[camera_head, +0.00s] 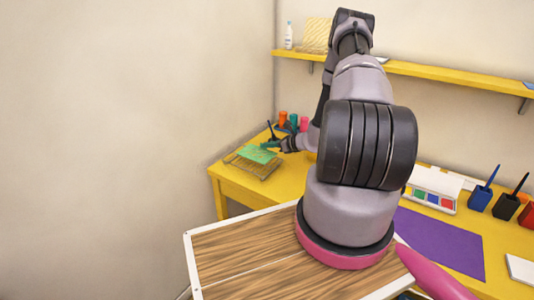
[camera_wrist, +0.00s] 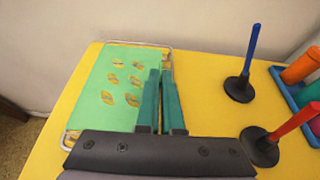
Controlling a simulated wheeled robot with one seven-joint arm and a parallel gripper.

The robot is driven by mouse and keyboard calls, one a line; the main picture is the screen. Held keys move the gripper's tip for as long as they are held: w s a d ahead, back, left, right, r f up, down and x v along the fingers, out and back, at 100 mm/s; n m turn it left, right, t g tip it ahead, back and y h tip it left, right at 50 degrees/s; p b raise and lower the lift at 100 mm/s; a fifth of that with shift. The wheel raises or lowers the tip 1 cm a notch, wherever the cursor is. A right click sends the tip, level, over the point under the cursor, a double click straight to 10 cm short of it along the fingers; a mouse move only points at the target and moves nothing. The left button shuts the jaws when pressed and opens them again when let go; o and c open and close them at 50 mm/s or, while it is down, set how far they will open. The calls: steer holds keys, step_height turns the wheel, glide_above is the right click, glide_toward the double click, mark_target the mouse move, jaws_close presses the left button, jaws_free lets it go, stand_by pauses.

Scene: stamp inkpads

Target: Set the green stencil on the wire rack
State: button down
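The green stencil (camera_wrist: 110,88) is a flat sheet with several leaf-shaped holes. It lies over the wire rack (camera_wrist: 140,44), whose rim shows past its far edge and near left corner. In the head view the stencil (camera_head: 257,154) is on or just above the rack (camera_head: 262,171); I cannot tell if they touch all over. My gripper (camera_wrist: 161,80) is at the stencil's right edge, its teal fingers close together with a narrow gap. The left finger hides part of that edge, so I cannot tell whether the edge is pinched. It also shows in the head view (camera_head: 274,144).
A tray with coloured bottles (camera_wrist: 303,65) is farther right. A wall runs behind. The purple mat (camera_head: 440,240) lies clear of the rack.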

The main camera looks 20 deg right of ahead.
mark_target(268, 152)
steer(key=shift+f, duration=1.7)
steer(key=shift+f, duration=0.15)
steer(key=c, duration=1.1)
jaws_free()
